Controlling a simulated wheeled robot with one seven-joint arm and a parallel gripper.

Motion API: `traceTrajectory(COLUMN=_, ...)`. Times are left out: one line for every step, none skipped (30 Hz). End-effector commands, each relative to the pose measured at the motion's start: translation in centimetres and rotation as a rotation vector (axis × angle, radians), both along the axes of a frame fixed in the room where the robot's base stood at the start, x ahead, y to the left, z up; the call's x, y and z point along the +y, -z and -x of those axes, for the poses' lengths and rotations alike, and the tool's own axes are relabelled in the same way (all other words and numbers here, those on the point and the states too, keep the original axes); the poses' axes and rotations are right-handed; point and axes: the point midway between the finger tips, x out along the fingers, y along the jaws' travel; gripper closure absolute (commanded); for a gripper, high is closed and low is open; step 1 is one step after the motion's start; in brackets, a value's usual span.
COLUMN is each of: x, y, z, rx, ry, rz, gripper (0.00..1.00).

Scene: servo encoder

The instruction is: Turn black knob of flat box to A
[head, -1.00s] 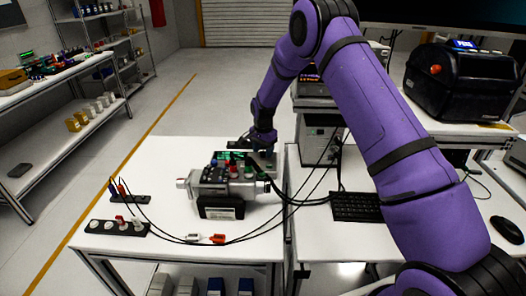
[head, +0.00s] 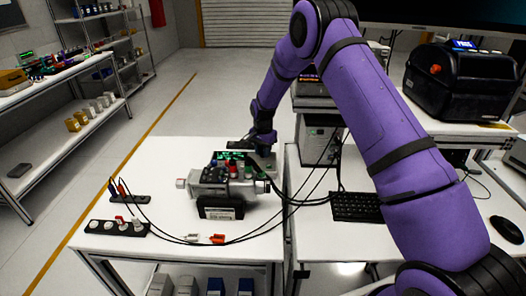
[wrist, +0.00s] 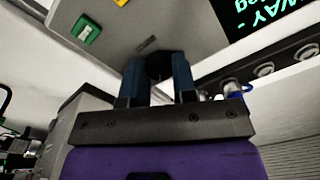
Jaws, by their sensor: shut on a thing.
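The flat box is a grey panel (wrist: 195,30) with a green display and coloured buttons. In the head view the flat box (head: 264,161) lies on the white table behind a metal servo motor (head: 222,183), which hides part of it. My gripper (wrist: 159,70) points at the panel face, with its two blue fingers on either side of the black knob (wrist: 158,64). The fingers are shut on the knob. The knob's pointer and the letter marks around it are hidden or too small to read. In the head view my gripper (head: 264,150) is at the box's far right part.
A green button (wrist: 86,30) sits on the panel to the left of the fingers. Cables run from the motor over the table. A black strip with several white knobs (head: 117,227) lies at the front left. A keyboard (head: 357,207) lies on the right table.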

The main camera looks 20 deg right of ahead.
Motion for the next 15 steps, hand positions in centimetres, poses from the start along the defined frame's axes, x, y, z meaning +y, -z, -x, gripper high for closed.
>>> traceTrajectory(x=0.04, y=0.0, z=-0.01, rx=0.0, ry=-0.026, rz=0.0, gripper=0.98)
traceTrajectory(x=0.04, y=0.0, z=-0.01, rx=0.001, ry=-0.044, rz=-0.001, gripper=0.98)
traceTrajectory(x=0.04, y=0.01, z=0.0, rx=0.001, ry=-0.071, rz=-0.001, gripper=0.98)
traceTrajectory(x=0.06, y=0.01, z=0.0, rx=0.001, ry=-0.094, rz=-0.001, gripper=0.98)
traceTrajectory(x=0.06, y=0.01, z=0.0, rx=0.001, ry=-0.117, rz=-0.001, gripper=0.98)
traceTrajectory(x=0.07, y=0.01, z=0.0, rx=0.001, ry=-0.15, rz=-0.001, gripper=0.98)
traceTrajectory(x=0.07, y=0.01, z=0.0, rx=0.001, ry=-0.175, rz=-0.001, gripper=0.98)
traceTrajectory(x=0.08, y=0.01, z=0.0, rx=0.001, ry=-0.201, rz=-0.001, gripper=0.98)
traceTrajectory(x=0.08, y=0.02, z=0.0, rx=0.001, ry=-0.235, rz=-0.001, gripper=0.98)
traceTrajectory(x=0.08, y=0.02, z=0.0, rx=0.001, ry=-0.262, rz=-0.001, gripper=0.98)
traceTrajectory(x=0.06, y=0.02, z=0.0, rx=0.001, ry=-0.287, rz=-0.001, gripper=0.98)
traceTrajectory(x=0.06, y=0.02, z=0.0, rx=0.001, ry=-0.321, rz=-0.001, gripper=0.98)
traceTrajectory(x=0.05, y=0.02, z=0.0, rx=0.001, ry=-0.347, rz=-0.001, gripper=0.98)
traceTrajectory(x=0.05, y=0.02, z=0.0, rx=0.001, ry=-0.373, rz=-0.001, gripper=0.98)
traceTrajectory(x=0.06, y=0.03, z=0.0, rx=0.001, ry=-0.405, rz=0.0, gripper=0.98)
